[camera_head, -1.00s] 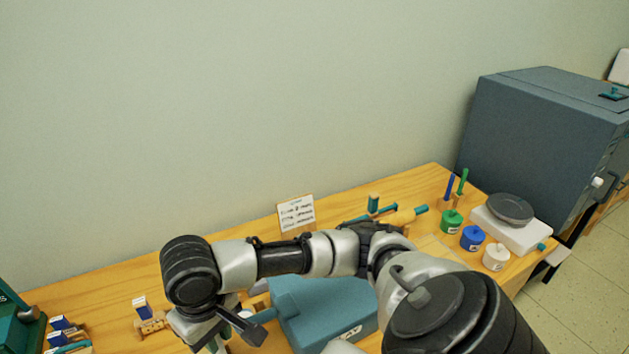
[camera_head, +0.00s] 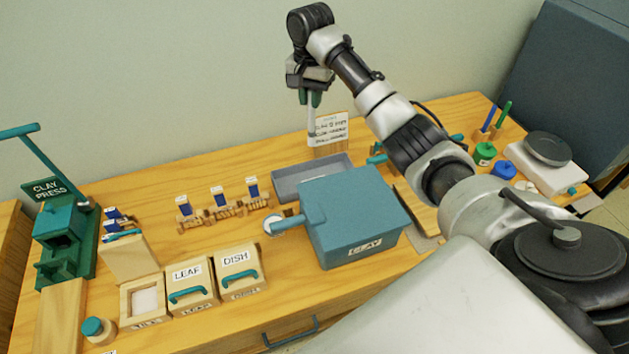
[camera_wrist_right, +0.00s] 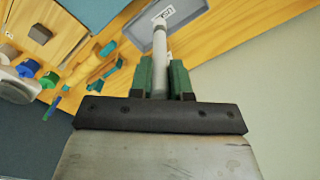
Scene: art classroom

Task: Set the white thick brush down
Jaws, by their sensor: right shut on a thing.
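My right gripper (camera_head: 310,97) hangs fingers-down near the wall, above the back of the table. It is shut on the white thick brush (camera_head: 311,125), which points downward and overlaps the sign in the picture. In the right wrist view, the white brush (camera_wrist_right: 160,45) extends from between the two green fingers (camera_wrist_right: 160,78) toward a grey tray (camera_wrist_right: 196,14). That tray (camera_head: 290,190) lies at the back of the table, behind the teal clay box. The brush appears clear of the tray; its exact height is hard to tell. My left gripper is out of view.
The teal clay box (camera_head: 355,215) stands in front of the tray. A lettered sign (camera_head: 330,131) stands behind it. Paint jars (camera_head: 504,169) stand right. The green clay press (camera_head: 62,230) is far left.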

